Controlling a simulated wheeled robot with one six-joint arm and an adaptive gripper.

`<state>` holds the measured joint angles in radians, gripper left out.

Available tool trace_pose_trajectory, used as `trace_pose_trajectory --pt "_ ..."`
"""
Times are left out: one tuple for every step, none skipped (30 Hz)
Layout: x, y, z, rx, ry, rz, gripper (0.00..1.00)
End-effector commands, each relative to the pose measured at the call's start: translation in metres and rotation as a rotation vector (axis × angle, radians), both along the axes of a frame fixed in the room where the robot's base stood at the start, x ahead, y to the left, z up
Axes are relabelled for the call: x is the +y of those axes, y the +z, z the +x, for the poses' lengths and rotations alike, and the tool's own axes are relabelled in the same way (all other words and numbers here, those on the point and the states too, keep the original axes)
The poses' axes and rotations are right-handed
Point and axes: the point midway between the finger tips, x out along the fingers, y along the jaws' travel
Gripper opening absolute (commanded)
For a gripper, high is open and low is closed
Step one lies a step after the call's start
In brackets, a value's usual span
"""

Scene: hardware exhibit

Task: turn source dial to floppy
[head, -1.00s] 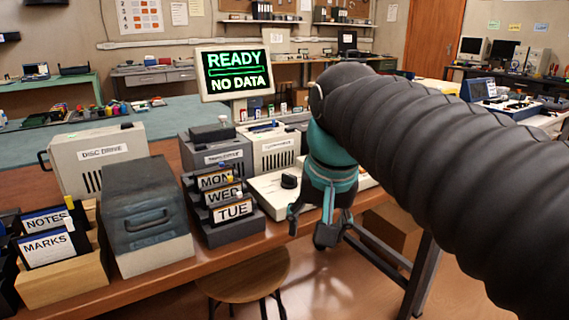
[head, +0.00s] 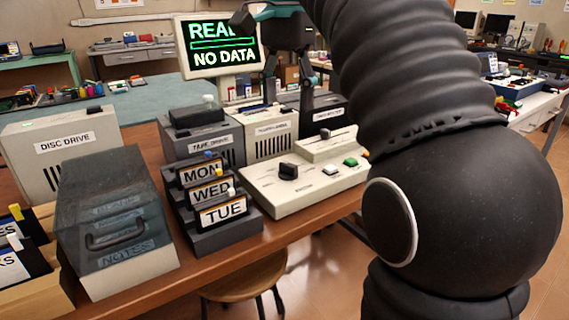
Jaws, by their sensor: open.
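The source dial (head: 288,171) is a black knob on the left part of a cream control panel (head: 300,201) at the table's front edge. Its labels are too small to read. A green button (head: 350,162) and a white button sit to its right on the panel. My gripper (head: 290,85) is raised behind the panel, in front of the monitor's right side, fingers pointing down. It is open, with nothing seen between the fingers, and is apart from the dial. My arm covers the area right of the panel.
A monitor (head: 218,50) reads "READY" and "NO DATA", partly hidden by my gripper. Floppy drive (head: 268,134) and tape drive (head: 202,142) boxes stand behind the panel. A rack of MON, WED and TUE disks (head: 213,233) stands left of it. A stool (head: 243,283) is in front.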

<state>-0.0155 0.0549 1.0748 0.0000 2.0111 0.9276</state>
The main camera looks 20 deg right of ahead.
Motion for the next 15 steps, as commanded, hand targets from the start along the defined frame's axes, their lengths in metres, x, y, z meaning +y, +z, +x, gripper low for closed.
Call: trace_pose_trajectory --pt "0.0 -0.014 0.0 0.001 0.0 0.0 0.62" --pt "0.0 -0.019 0.0 0.002 0.001 0.0 0.62" --pt "0.0 -0.025 -0.001 0.004 0.001 0.0 0.62" --pt "0.0 -0.03 -0.001 0.004 0.002 0.0 0.62" --pt "0.0 -0.036 -0.001 0.004 0.002 0.0 0.62" --pt "0.001 -0.043 -0.001 0.004 0.002 0.0 0.62" --pt "0.001 -0.048 -0.001 0.004 0.002 0.001 0.62" --pt "0.001 -0.054 -0.001 0.004 0.003 0.0 0.62" --pt "0.001 -0.061 -0.001 0.004 0.003 0.0 0.62" --pt "0.001 -0.067 -0.001 0.004 0.004 0.0 0.62" --pt "0.001 -0.072 -0.001 0.003 0.004 0.0 0.62" --pt "0.001 -0.079 -0.001 0.004 0.004 0.0 0.62" --pt "0.001 -0.084 -0.001 0.003 0.005 0.0 0.62" --pt "0.001 -0.089 -0.001 0.004 0.005 0.0 0.62" --pt "0.001 -0.094 -0.001 0.002 0.005 0.0 0.62"
